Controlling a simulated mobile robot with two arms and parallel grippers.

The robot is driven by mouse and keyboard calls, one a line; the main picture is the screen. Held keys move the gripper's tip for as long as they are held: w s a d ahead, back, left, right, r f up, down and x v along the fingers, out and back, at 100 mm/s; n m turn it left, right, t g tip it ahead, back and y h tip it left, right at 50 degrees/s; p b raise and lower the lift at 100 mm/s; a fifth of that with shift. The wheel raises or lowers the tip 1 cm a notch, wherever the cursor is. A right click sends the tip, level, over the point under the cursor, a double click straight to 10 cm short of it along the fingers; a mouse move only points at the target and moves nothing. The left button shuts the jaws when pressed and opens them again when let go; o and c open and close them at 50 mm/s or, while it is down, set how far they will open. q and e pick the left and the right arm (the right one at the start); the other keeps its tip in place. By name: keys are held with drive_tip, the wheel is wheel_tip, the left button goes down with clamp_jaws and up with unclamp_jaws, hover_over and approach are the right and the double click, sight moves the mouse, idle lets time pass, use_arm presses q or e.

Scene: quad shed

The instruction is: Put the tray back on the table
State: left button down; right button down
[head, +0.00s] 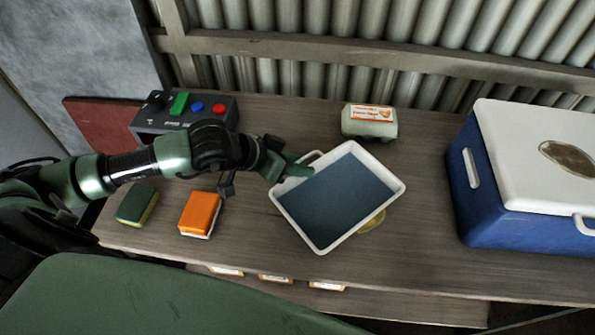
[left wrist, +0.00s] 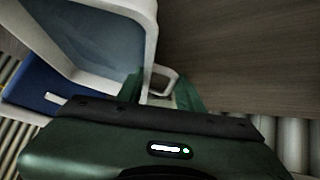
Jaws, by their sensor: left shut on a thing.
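The tray (head: 335,195) is a white-rimmed rectangle with a dark blue-grey floor, over the middle of the table (head: 420,240). It looks empty and sits askew. I cannot tell whether it touches the tabletop. My left gripper (head: 293,170) is shut on the handle at the tray's upper left edge. In the left wrist view the handle (left wrist: 163,78) lies between the two green fingers, and the tray (left wrist: 95,35) extends to the upper left. A yellow round thing (head: 374,221) shows partly from under the tray's lower right side. My right gripper is not in view.
An egg carton (head: 369,122) stands behind the tray. A blue cooler with a white lid (head: 520,190) fills the right end. The table's front right is clear.

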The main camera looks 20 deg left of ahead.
use_arm(q)
wheel_tip(320, 180, down, 3)
drive_tip(key=shift+f, duration=0.2)
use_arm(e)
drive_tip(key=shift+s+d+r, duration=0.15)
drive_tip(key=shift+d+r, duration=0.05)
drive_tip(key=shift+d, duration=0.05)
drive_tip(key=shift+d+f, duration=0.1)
use_arm(q)
drive_tip(key=shift+f, duration=0.15)
drive_tip(key=c, duration=0.9)
unclamp_jaws()
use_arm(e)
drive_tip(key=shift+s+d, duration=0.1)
